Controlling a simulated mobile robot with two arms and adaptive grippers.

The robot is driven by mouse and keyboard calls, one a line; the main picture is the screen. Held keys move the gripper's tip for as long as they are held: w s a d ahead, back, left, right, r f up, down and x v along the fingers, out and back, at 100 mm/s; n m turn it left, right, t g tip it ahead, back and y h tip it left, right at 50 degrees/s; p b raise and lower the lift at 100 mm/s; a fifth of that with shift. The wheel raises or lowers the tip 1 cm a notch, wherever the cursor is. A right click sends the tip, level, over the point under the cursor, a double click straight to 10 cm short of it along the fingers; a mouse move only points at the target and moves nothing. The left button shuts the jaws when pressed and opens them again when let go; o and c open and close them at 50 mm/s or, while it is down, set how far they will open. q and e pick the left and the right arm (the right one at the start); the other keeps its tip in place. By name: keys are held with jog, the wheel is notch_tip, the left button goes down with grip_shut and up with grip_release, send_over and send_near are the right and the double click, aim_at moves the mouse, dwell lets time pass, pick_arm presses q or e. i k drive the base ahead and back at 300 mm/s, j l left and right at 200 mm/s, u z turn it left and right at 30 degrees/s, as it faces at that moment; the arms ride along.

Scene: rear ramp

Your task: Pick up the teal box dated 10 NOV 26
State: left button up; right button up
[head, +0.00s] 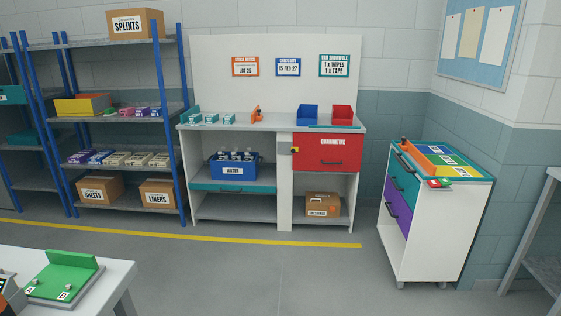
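Three small teal-and-white boxes (211,118) stand in a row at the left end of the workbench top (268,125). Their printing is too small to read, so I cannot tell which one is dated 10 NOV 26. A teal bin (12,95) and a darker teal item (20,138) show on the shelving at the far left. Neither of my grippers shows in the head view.
Red and blue open bins (308,115) stand on the bench above a red quarantine drawer (327,151). A white drawer cabinet (425,230) is at right. A white table (95,290) with a green fixture (62,276) is at lower left. Open floor (270,275) lies before the bench.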

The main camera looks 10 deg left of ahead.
aim_at(212, 118)
jog(key=i+u, duration=0.2)
jog(key=i, duration=1.8)
jog(key=i+j, duration=0.2)
jog(key=i, duration=0.25)
jog(key=i+j+u, duration=0.1)
jog(key=i, duration=0.35)
jog(key=i+j+u, duration=0.1)
jog(key=i, duration=0.35)
jog(key=i+j+u, duration=0.1)
jog(key=j, duration=0.3)
jog(key=i+j, duration=0.2)
jog(key=j, duration=0.25)
jog(key=i+j+u, duration=0.15)
jog(key=j, duration=0.25)
